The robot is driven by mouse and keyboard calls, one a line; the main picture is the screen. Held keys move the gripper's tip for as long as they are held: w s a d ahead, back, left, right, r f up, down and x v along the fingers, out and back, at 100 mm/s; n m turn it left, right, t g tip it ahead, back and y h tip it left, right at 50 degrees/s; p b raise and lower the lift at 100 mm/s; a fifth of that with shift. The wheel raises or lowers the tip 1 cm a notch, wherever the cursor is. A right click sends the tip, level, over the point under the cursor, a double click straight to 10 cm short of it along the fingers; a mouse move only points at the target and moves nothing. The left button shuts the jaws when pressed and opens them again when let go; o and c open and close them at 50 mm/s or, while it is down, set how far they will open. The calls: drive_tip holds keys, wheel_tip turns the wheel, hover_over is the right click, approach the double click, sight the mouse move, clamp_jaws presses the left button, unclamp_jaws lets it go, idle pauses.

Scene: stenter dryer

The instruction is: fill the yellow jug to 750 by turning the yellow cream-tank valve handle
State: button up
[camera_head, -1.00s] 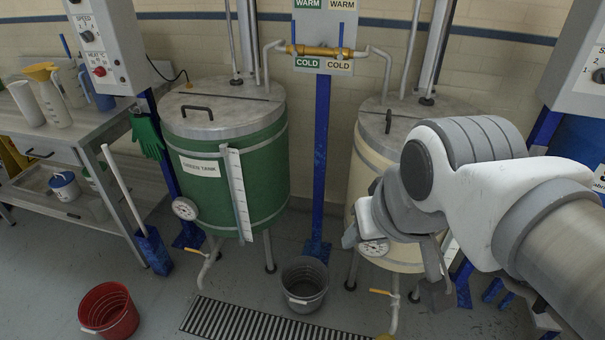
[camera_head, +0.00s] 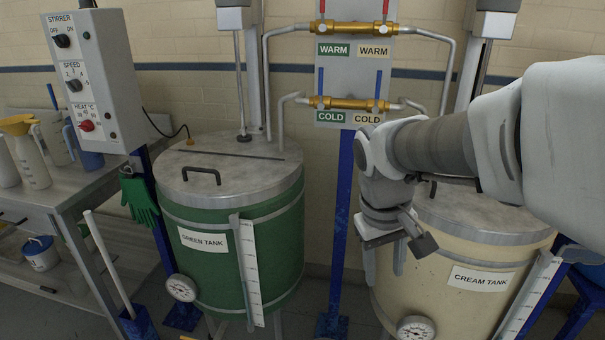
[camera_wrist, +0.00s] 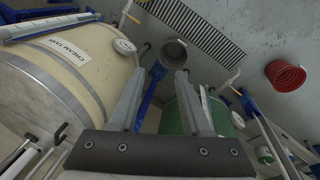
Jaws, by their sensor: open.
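The cream tank (camera_head: 450,265) stands at the right in the head view, partly behind my arm. It also shows at the left in the wrist view (camera_wrist: 95,65). My gripper (camera_head: 386,266) is open and empty, in front of the cream tank's left side. In the wrist view my gripper's two fingers (camera_wrist: 160,75) point apart toward the floor. A small yellow handle (camera_wrist: 132,17) shows at the top, below the cream tank and well away from the fingers. The head view cuts off the tank's lower outlet. I cannot clearly make out the yellow jug.
The green tank (camera_head: 225,250) stands at left. A blue post (camera_head: 342,230) rises between the tanks, with brass pipe valves (camera_head: 350,103) above. The wrist view shows a dark bucket (camera_wrist: 173,50), a floor grate (camera_wrist: 205,35) and a red bucket (camera_wrist: 285,74). A bench (camera_head: 60,190) is at left.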

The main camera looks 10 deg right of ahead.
drive_tip(key=w+d+f+n+g+h+b, duration=0.15)
drive_tip(key=w+f+b, duration=0.25)
drive_tip(key=f, duration=0.6)
drive_tip(key=w+d+f+n+g+h+b, duration=0.1)
drive_tip(key=w+d+f+g+h+b, duration=0.2)
drive_tip(key=f, duration=0.7)
drive_tip(key=w+d+f+n+g+h+b, duration=0.15)
drive_tip(key=w+f+b, duration=0.35)
drive_tip(key=f, duration=0.5)
drive_tip(key=d+f+n+h+b, duration=0.1)
drive_tip(key=f+n+h+b, duration=0.1)
drive_tip(key=f, duration=0.9)
drive_tip(key=d+f+n+h+b, duration=0.2)
drive_tip(key=f+h+b, duration=0.2)
drive_tip(key=f, duration=0.7)
drive_tip(key=s+d+f+n+h+b, duration=0.1)
drive_tip(key=d+f+n+h+b, duration=0.1)
drive_tip(key=f, duration=1)
drive_tip(key=shift+d+g+h+b, duration=0.2)
drive_tip(key=shift+g+h+b, duration=0.15)
drive_tip(key=shift+h, duration=0.25)
drive_tip(key=shift+x, duration=8.75)
clamp_jaws()
